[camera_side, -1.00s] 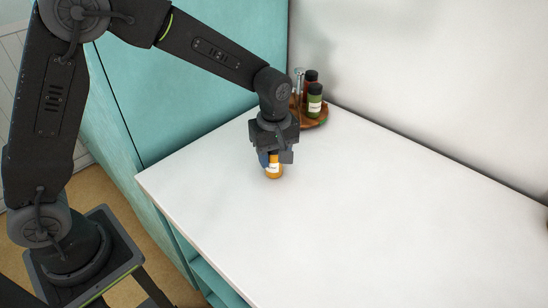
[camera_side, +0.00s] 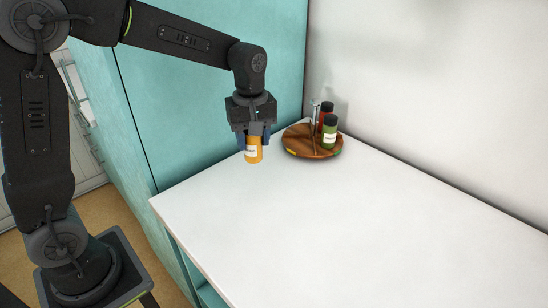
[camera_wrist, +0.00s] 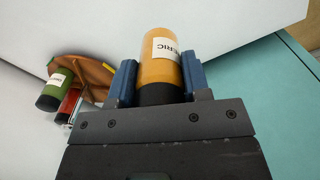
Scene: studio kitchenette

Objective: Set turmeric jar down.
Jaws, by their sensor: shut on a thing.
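The turmeric jar (camera_side: 254,154) is orange with a white label and stands upright in my gripper (camera_side: 254,141). In the wrist view the jar (camera_wrist: 160,68) shows part of its label, ending in "ERIC", and its black cap lies toward the palm. The blue fingers of my gripper (camera_wrist: 160,82) are shut on it from both sides. The jar's base is at or just above the white counter (camera_side: 330,220), near its back left end; I cannot tell whether it touches.
A round wooden tray (camera_side: 297,144) stands just right of the jar. It holds a green jar (camera_side: 330,136), a red jar (camera_side: 321,119) and a thin upright metal piece. A teal cabinet panel (camera_side: 220,90) rises behind on the left. The counter's front and right are clear.

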